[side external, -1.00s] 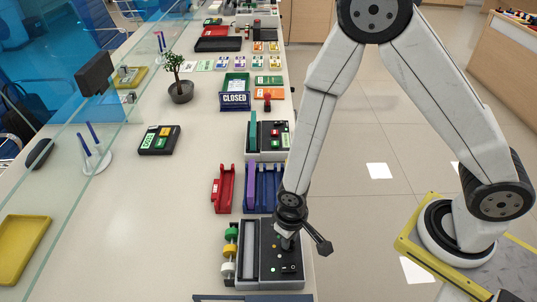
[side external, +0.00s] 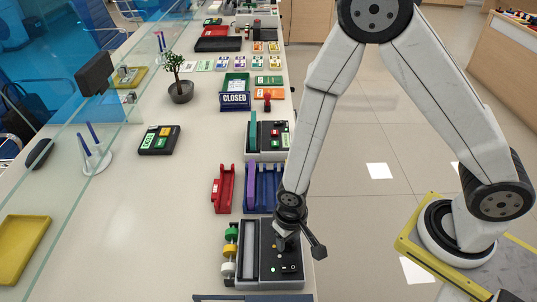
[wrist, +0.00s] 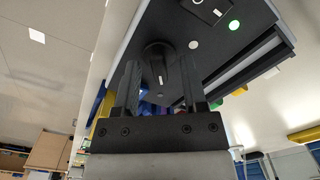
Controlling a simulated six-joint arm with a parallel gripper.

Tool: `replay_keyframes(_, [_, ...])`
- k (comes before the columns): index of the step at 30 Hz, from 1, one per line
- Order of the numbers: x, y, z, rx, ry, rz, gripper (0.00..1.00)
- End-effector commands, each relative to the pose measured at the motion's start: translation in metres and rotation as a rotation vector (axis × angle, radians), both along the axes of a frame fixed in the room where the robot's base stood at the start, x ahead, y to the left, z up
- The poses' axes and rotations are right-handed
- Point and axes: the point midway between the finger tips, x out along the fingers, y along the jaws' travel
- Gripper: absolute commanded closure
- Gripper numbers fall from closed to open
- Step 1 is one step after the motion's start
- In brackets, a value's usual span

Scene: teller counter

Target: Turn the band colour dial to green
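The band machine (side external: 249,262) stands at the near end of the counter, with green (side external: 232,234), yellow (side external: 230,249) and white (side external: 228,268) rolls along its left side. Its dark panel also shows in the wrist view (wrist: 215,50). The black dial (wrist: 155,52) with a white pointer mark is on this panel. My gripper (wrist: 158,66) has one finger on each side of the dial, and a gap shows beside the left finger. My gripper (side external: 282,245) is low over the panel in the side view, hiding the dial there. Which colour the pointer marks is unclear.
A blue-purple tray (side external: 264,188) and a red holder (side external: 223,188) stand behind the machine.

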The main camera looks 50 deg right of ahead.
Motion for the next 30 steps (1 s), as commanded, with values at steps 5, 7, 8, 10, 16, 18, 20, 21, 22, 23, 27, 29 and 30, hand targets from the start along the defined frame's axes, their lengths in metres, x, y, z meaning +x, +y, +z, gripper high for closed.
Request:
replay_keyframes(5, [-0.001,0.0,0.0,-0.001,0.002,0.002,0.46])
replay_keyframes(7, [-0.001,0.0,0.0,-0.001,0.002,0.002,0.46])
replay_keyframes(8, [-0.001,0.0,0.0,-0.001,0.002,0.002,0.46])
replay_keyframes(10, [-0.001,0.0,0.001,-0.001,0.002,0.002,0.46])
replay_keyframes(16, [0.0,0.0,0.009,0.0,0.0,0.002,0.46])
replay_keyframes(18, [0.0,0.0,0.014,0.0,0.0,0.002,0.46])
replay_keyframes(20, [0.0,0.0,0.019,-0.001,0.001,0.002,0.46])
replay_keyframes(21, [0.0,0.0,0.022,0.0,0.0,0.002,0.46])
replay_keyframes(22, [0.0,0.0,0.025,0.0,-0.001,0.002,0.46])
replay_keyframes(23, [0.0,0.0,0.028,0.0,0.0,0.002,0.46])
replay_keyframes(27, [0.0,0.0,0.042,0.001,-0.001,0.002,0.46])
replay_keyframes(29, [0.0,0.0,0.048,0.001,-0.001,0.001,0.46])
replay_keyframes(30, [0.0,0.0,0.051,0.001,-0.001,0.001,0.46])
